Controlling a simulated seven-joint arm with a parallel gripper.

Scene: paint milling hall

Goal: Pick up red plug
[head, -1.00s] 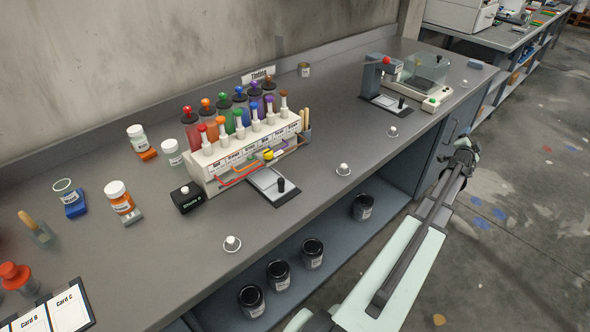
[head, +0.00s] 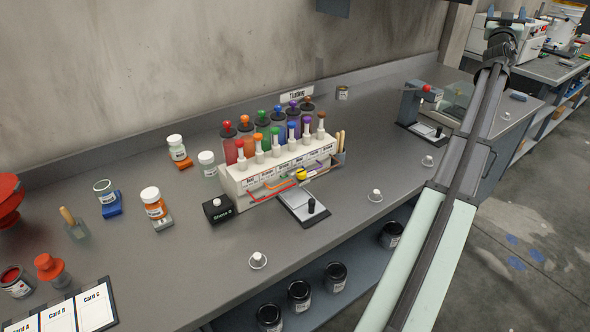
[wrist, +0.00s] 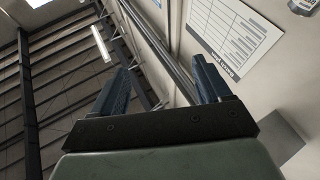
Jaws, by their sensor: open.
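In the head view, a white tinting rack (head: 236,190) stands at mid-counter with a front row of coloured-topped plugs. The red plug (head: 240,145) is upright at the left end of that row. Behind it, a second red-topped stopper (head: 227,126) sits on a dark lid. Which of the two the task means is not clear from the picture. My gripper (wrist: 160,75) is open and empty in the wrist view, its two blue-grey fingers apart, facing the wall and ceiling. In the head view my arm is raised at the right, well away from the rack.
A black box (head: 217,208) and an orange-labelled jar (head: 155,207) stand left of the rack. A grey plate (head: 303,203) lies before it. White knobs (head: 258,260) dot the front counter. A press (head: 420,103) stands at the right. The counter between rack and press is mostly free.

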